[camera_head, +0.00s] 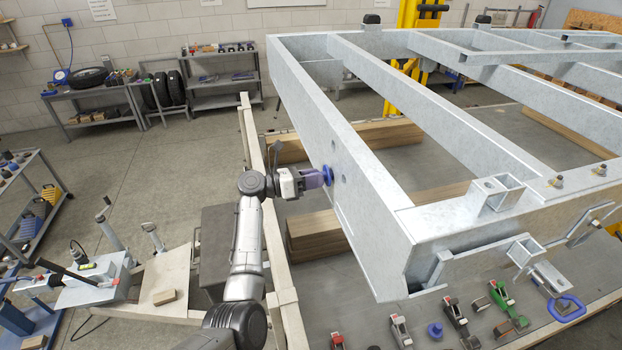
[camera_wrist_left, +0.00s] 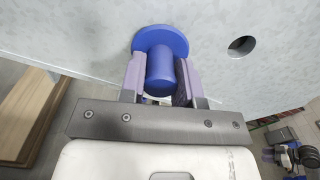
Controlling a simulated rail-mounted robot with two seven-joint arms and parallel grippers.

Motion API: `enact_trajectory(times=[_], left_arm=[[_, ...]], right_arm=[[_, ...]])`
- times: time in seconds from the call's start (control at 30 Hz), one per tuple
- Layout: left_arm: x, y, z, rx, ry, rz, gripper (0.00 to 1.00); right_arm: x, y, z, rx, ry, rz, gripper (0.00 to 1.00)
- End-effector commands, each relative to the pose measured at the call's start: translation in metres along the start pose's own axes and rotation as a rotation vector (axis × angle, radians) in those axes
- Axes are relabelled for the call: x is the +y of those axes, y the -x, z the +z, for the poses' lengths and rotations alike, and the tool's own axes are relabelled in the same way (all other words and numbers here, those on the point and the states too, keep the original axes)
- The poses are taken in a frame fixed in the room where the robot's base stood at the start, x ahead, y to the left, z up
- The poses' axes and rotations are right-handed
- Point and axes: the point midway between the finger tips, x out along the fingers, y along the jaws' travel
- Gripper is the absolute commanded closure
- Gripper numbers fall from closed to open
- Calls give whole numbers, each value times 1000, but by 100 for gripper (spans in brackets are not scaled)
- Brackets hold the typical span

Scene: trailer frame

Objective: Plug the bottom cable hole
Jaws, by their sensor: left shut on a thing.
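My left gripper (camera_head: 319,178) is shut on a blue plug (camera_head: 328,174) at the side of the grey trailer frame (camera_head: 386,185). In the left wrist view, the fingers (camera_wrist_left: 158,82) clasp the blue plug's stem (camera_wrist_left: 160,72) from both sides, and its wide round flange (camera_wrist_left: 160,40) faces the frame wall. The flange looks at or very close to the wall. The wall behind it is hidden, so I cannot tell whether the plug sits in a hole. An open round hole (camera_wrist_left: 241,46) shows to the right of the plug in the left wrist view. My right gripper is not in view.
A second blue plug (camera_head: 435,331) stands among clamps and tools (camera_head: 457,315) below the frame's front corner. A pale rail (camera_head: 262,180) runs beside my left arm. Wooden planks (camera_head: 315,235) lie under the frame. The floor at left back (camera_head: 175,165) is clear.

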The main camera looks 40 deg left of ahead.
Motion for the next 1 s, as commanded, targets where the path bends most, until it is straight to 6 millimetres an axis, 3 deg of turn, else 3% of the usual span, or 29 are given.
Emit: enact_trajectory(times=[0.27, 0.3, 0.6, 0.87, 1.0], left_arm=[[0, -10, -1, 1, 1, 0, 100], [0, -11, -1, 1, 1, 0, 69], [0, -9, -1, 1, 1, 0, 40], [0, -8, -1, 1, 1, 1, 40], [1, 4, -2, 1, 0, 2, 40]], right_arm=[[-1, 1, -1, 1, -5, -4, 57], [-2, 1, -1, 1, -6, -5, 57], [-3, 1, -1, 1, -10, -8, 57], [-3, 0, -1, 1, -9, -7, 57], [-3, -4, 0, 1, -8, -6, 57]])
